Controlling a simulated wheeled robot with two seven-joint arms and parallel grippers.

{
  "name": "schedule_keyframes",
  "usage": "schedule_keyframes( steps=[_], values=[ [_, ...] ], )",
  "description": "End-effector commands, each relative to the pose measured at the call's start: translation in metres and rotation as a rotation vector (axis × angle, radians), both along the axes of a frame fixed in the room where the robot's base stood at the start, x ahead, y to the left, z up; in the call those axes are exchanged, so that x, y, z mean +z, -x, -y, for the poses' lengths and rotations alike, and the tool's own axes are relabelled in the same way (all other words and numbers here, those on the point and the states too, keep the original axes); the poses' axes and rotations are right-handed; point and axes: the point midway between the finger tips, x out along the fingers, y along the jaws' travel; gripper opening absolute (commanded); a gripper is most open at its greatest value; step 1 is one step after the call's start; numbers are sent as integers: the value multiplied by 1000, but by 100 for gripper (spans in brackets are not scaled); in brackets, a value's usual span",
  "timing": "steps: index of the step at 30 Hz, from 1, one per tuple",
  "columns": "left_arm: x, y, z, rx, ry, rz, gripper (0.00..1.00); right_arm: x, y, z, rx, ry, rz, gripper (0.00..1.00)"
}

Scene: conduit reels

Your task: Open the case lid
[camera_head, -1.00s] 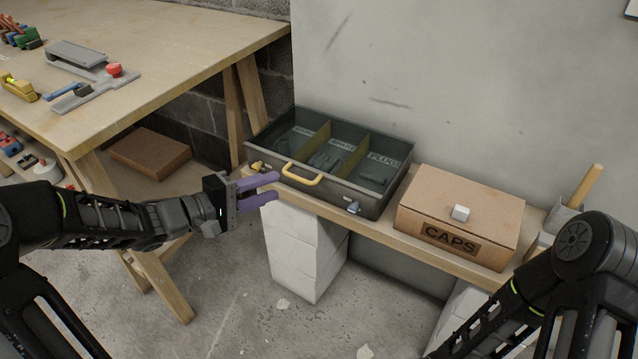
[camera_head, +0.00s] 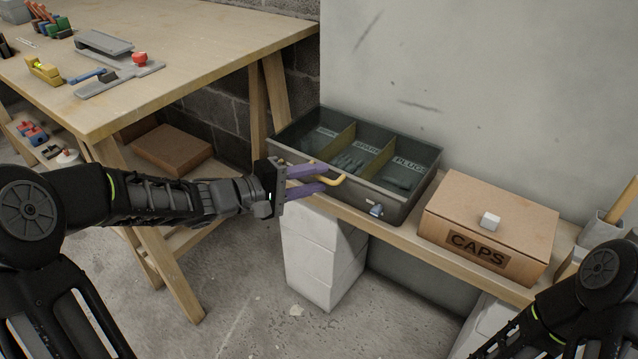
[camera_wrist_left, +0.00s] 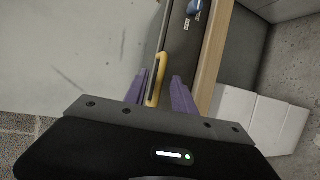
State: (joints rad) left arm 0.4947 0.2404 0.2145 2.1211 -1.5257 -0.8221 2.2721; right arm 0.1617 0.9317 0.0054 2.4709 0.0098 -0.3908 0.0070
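The dark grey case (camera_head: 395,205) sits on a wooden shelf. Its top looks like a smoky see-through lid (camera_head: 362,147), apparently down over three compartments with yellow dividers. A yellow handle (camera_head: 333,177) is on its front and also shows in the left wrist view (camera_wrist_left: 158,78). My right gripper is out of view.
A workbench (camera_head: 200,60) with tools is at the left. White blocks (camera_head: 318,255) support the shelf. A wall rises behind the case.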

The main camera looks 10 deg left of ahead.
Motion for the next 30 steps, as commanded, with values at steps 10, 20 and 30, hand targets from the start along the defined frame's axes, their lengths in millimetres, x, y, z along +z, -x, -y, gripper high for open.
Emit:
schedule_keyframes(
  steps=[10, 20, 30],
  values=[
    [-2, -9, 9, 0, 0, 0, 32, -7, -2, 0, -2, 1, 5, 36],
    [-2, -9, 9, 1, 0, 0, 11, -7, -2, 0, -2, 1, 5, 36],
    [-4, -8, 9, 1, -1, -3, 0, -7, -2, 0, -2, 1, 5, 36]
  ],
)
